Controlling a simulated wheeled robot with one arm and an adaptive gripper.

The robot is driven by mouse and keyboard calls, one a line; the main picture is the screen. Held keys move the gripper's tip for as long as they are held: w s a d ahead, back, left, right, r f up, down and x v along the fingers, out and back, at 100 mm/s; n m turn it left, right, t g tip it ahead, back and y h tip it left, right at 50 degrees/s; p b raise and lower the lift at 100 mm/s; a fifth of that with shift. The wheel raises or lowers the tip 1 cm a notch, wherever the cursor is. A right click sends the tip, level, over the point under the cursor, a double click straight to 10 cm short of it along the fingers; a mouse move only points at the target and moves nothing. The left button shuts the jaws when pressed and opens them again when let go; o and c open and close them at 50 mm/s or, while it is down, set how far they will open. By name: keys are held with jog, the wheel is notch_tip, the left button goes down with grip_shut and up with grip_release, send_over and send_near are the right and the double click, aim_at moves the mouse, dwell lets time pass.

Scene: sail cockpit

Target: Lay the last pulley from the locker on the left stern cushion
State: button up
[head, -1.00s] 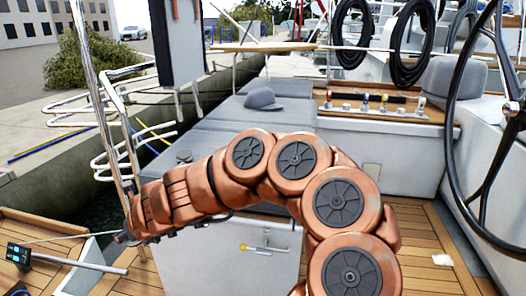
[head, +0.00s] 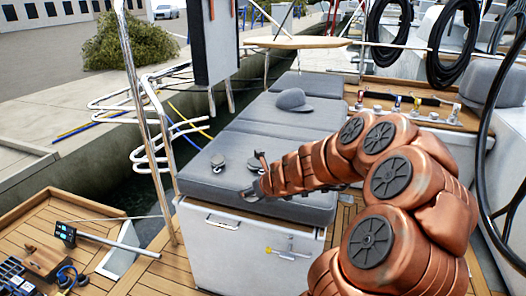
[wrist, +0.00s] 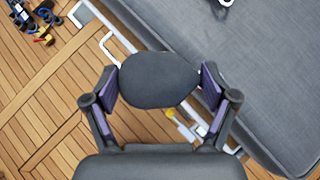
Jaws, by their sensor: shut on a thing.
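My gripper (wrist: 160,82) is shut on a dark, rounded pulley (wrist: 158,78), which fills the space between its two fingers in the wrist view. The held pulley is hard to make out there. In the wrist view the cushion (wrist: 250,75) is to the right, with wooden deck below the pulley on the left. I cannot tell which box is the locker.
A grey cap (head: 293,100) lies on a farther cushion. A white box (head: 225,250) with a yellow-ended latch (head: 285,253) stands under the near cushion. A metal post (head: 145,110) rises left of it. A steering wheel (head: 490,140) is at the right. Small gear lies at lower left.

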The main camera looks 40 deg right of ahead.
jog(key=s+d+r+p, duration=0.3)
jog(key=s+d+p, duration=0.2)
jog(key=s+d, duration=0.35)
jog(key=w+d, duration=0.4)
jog(key=w+d+f+p, duration=0.1)
jog(key=w+d, duration=0.2)
jog(key=w+d+f, duration=0.1)
jog(key=w+d, duration=0.3)
jog(key=shift+w+d+p, duration=0.3)
jog(key=shift+w, duration=0.05)
jog(key=shift+f+b, duration=0.3)
jog(key=shift+f, duration=1.35)
jog(key=shift+f, duration=0.15)
jog(key=o, duration=1.1)
